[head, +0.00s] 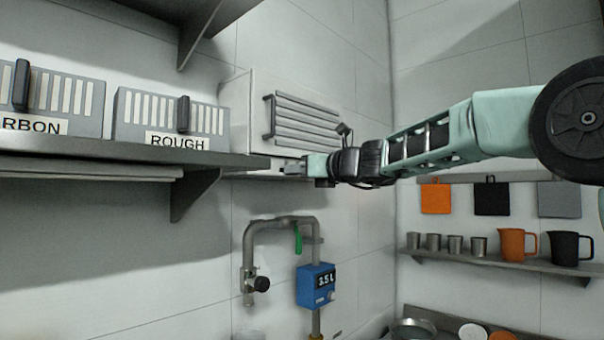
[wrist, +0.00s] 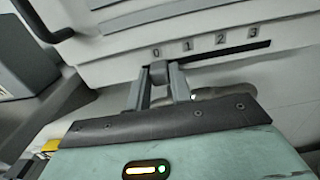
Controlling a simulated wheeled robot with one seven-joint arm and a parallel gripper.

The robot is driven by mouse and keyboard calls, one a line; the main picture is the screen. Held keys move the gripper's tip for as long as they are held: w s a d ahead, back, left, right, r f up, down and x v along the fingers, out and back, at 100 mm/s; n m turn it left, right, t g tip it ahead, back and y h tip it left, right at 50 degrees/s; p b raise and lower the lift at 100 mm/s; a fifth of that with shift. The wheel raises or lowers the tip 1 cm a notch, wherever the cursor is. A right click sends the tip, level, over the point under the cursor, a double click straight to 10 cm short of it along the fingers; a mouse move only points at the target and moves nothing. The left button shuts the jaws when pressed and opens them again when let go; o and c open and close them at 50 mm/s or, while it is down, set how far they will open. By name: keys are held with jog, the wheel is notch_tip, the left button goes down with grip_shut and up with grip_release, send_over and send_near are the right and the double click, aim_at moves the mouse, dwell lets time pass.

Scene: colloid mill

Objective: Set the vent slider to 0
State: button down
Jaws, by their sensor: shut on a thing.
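The vent (head: 304,122) is a pale louvred panel on the back wall in the head view. In the wrist view its lower plate (wrist: 120,65) carries the marks 0, 1, 2 and 3 above a dark slot (wrist: 225,52). The vent slider's dark grey knob (wrist: 158,72) is at the slot's left end, just below the 0 mark (wrist: 156,53). My gripper (wrist: 160,82) is shut on this knob, one finger on each side. In the head view my gripper (head: 290,168) reaches the vent's lower edge from the right, and the knob is hidden there.
A shelf (head: 120,165) with slotted boxes labelled ROUGH (head: 170,115) and CARBON, partly cut off, ends close left of my gripper. Below are a pipe (head: 280,222) and a blue 3.5 L meter (head: 317,286). Cups and jugs (head: 513,244) stand at right.

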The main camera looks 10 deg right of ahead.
jog(key=c, duration=1.2)
grip_release()
jog(key=shift+s+a, duration=0.2)
jog(key=shift+a, duration=0.1)
jog(key=shift+c, duration=0.2)
jog(key=shift+d, duration=0.1)
jog(key=b+v, duration=0.6)
jog(key=v, duration=1.1)
jog(key=shift+d, duration=0.15)
